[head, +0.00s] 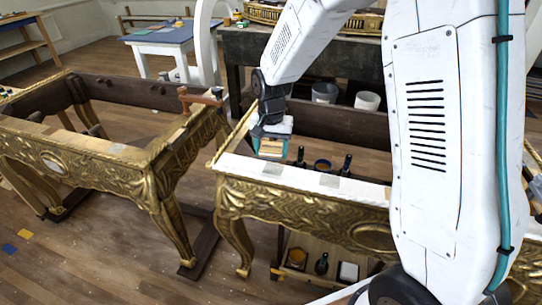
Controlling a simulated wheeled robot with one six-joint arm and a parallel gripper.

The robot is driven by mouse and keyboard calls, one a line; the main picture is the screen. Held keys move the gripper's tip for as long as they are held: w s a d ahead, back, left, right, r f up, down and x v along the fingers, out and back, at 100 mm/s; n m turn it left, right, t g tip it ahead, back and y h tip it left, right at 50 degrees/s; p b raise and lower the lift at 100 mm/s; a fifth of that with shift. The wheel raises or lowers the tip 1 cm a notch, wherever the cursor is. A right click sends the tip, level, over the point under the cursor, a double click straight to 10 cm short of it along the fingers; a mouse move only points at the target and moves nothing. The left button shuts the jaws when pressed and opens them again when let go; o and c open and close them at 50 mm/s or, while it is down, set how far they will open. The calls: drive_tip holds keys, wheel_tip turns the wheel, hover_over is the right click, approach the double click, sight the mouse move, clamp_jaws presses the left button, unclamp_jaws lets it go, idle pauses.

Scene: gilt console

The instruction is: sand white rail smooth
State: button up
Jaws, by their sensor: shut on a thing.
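The white rail (305,178) is the flat top front edge of the gilt console (300,205) in the middle. Greyish square patches (272,168) show on it. My gripper (271,133) is above the left end of this rail, shut on a small tan and teal block (270,148), which looks like a sanding block. The block is at or just over the rail; I cannot tell whether it touches. The rail's right part is hidden behind my arm.
Dark bottles (347,165) stand behind the white rail. Buckets (367,101) and a dark workbench (255,45) are behind. Open floor lies between the consoles.

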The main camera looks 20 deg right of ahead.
sight(271, 148)
drive_tip(key=shift+r, duration=0.2)
drive_tip(key=shift+r, duration=1.55)
